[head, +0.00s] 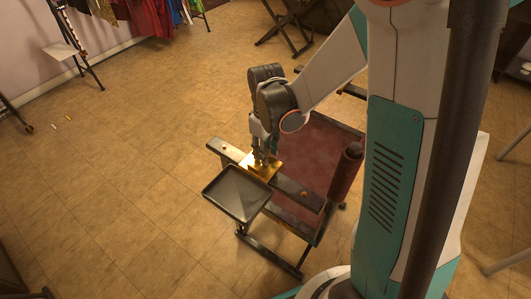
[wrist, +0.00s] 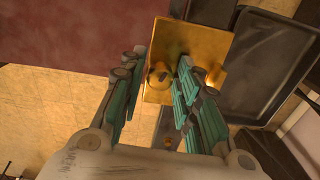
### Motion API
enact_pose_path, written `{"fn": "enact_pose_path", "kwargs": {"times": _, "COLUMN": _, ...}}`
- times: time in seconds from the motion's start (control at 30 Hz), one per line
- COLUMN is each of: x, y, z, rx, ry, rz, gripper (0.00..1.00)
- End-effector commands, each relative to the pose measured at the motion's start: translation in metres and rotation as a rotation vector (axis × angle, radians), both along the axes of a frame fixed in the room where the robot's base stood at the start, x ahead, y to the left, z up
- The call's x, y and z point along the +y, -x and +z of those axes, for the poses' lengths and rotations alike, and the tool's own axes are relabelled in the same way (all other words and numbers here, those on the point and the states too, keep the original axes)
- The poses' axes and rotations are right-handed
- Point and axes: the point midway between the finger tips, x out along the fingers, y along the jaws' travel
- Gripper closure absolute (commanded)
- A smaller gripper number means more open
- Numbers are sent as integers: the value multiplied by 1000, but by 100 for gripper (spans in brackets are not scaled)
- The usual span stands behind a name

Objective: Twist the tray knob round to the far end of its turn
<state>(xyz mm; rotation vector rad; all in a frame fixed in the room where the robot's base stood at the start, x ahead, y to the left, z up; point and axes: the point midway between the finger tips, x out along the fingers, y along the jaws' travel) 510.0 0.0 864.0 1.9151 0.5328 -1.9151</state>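The tray knob (wrist: 159,75) is a small brass piece on a gold bracket (wrist: 202,48) in the wrist view. In the head view the bracket (head: 262,168) sits on a dark bar, and the knob is hidden by my gripper. The tray (head: 237,194) is black, shallow and empty, beside the bracket. It also shows in the wrist view (wrist: 262,62). My gripper (wrist: 158,68) points down at the bracket with its teal fingers apart, one on each side of the knob. A gap shows left of the knob; contact on the right cannot be told.
The dark bar (head: 222,149) runs along the edge of a stand with a dark red panel (head: 322,150). A dark red roll (head: 346,171) stands at its right end. Clothes (head: 150,15) hang at the back left. The tiled floor (head: 120,130) at left is mostly clear.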

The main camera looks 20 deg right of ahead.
Motion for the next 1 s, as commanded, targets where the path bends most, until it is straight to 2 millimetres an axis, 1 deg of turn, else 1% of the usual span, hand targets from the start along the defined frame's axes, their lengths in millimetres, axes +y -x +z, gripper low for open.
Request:
{"fn": "enact_pose_path", "kwargs": {"times": 0.27, "x": 0, "y": 0, "z": 0, "rx": 0, "ry": 0, "rz": -2, "gripper": 62}}
{"fn": "enact_pose_path", "kwargs": {"times": 0.37, "x": 0, "y": 0, "z": 0, "rx": 0, "ry": 0, "rz": -36, "gripper": 62}}
{"fn": "enact_pose_path", "kwargs": {"times": 0.7, "x": 0, "y": 0, "z": 0, "rx": 0, "ry": 0, "rz": -415, "gripper": 62}}
{"fn": "enact_pose_path", "kwargs": {"times": 0.93, "x": 0, "y": 0, "z": 0, "rx": 0, "ry": 0, "rz": -522, "gripper": 62}}
{"fn": "enact_pose_path", "kwargs": {"times": 1.0, "x": 0, "y": 0, "z": 0, "rx": 0, "ry": 0, "rz": -592, "gripper": 62}}
